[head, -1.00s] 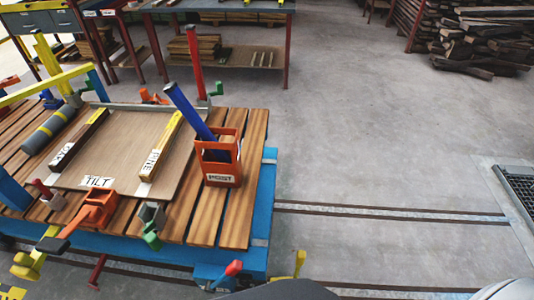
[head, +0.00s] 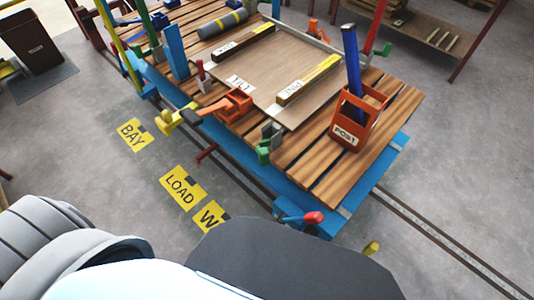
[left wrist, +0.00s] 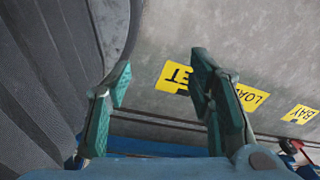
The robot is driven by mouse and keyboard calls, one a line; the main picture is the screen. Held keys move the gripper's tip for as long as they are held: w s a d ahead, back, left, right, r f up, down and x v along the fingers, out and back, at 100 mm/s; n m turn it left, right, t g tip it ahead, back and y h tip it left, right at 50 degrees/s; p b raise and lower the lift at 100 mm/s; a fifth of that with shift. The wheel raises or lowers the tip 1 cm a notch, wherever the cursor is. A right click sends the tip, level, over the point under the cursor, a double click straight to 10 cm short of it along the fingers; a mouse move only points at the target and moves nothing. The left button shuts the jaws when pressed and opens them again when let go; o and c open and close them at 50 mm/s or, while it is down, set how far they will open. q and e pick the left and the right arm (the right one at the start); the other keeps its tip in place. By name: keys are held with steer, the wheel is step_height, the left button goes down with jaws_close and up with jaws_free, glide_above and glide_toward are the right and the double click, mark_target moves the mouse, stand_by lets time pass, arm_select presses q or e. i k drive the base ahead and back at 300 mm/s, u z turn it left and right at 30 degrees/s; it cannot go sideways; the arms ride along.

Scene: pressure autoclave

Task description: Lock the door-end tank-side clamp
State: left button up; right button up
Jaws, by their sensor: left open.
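The blue cart (head: 345,212) with a slatted wooden top carries several clamps. An orange clamp (head: 235,102) with a yellow and black end (head: 175,118) sits on the near edge. A grey and green clamp (head: 268,144) is to its right. Small orange (head: 313,28) and green (head: 383,50) parts show along the far side. I cannot tell which one is the door-end tank-side clamp, or whether any is locked. My left gripper (left wrist: 160,80) is open and empty in the left wrist view, with floor beyond its fingers. My right gripper is not in view.
A board (head: 265,75) with wooden bars lies on the cart. An orange POST box (head: 362,122) holding a blue post stands at the right. A red-tipped lever (head: 312,217) sticks out at the near corner. Yellow floor labels (head: 180,189) mark clear floor.

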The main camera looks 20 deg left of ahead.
mark_target(262, 151)
steer(key=k, duration=0.5)
steer(key=z, duration=2.1)
steer(key=i, duration=1.45)
steer(key=u, duration=2.5)
